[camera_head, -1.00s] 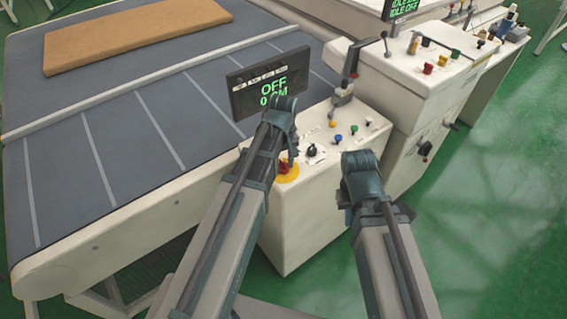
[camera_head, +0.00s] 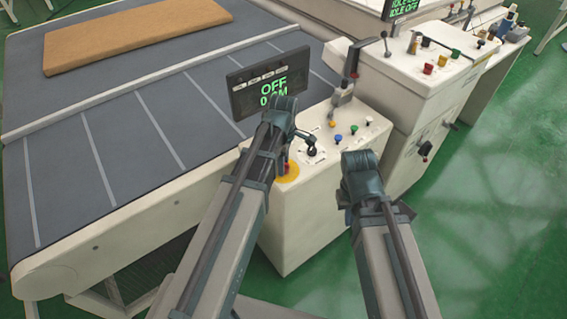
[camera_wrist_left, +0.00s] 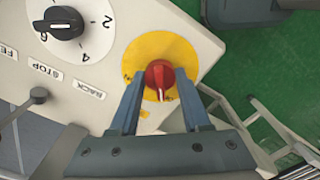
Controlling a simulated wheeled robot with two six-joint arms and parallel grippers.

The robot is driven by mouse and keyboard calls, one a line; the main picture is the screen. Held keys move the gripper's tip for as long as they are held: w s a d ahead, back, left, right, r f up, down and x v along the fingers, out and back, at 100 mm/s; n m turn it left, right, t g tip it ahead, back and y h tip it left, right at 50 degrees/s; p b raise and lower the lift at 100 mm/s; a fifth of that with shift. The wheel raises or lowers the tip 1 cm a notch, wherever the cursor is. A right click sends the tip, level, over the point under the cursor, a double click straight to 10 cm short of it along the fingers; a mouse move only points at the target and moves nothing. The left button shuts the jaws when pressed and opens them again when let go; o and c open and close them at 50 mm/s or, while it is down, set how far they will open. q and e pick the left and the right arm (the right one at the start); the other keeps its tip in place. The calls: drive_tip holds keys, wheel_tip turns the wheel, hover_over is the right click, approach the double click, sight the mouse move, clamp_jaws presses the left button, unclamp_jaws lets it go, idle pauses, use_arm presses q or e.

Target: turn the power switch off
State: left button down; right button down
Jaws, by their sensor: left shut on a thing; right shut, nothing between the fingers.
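A red rotary power switch (camera_wrist_left: 160,76) with a white mark sits on a round yellow plate (camera_wrist_left: 148,48) on the control box. In the head view the yellow plate (camera_head: 289,176) shows low on the box top, the knob partly hidden by my arm. My left gripper (camera_head: 291,158) reaches down over it. In the left wrist view its two fingers (camera_wrist_left: 160,88) stand on either side of the red knob, shut on it.
Close to the switch is a black numbered dial (camera_wrist_left: 63,23), with a lever (camera_wrist_left: 38,95) by STOP and BACK labels. Small coloured buttons (camera_head: 338,137) and an upright lever (camera_head: 343,93) stand further back. A tan mattress (camera_head: 135,34) lies on the grey conveyor (camera_head: 90,130).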

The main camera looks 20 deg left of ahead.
use_arm(q)
drive_tip(key=shift+n, duration=0.9)
drive_tip(key=shift+c, duration=1.8)
unclamp_jaws()
wheel_tip(320, 180, up, 14)
drive_tip(key=p, duration=1.4)
drive_tip(key=shift+f, duration=0.1)
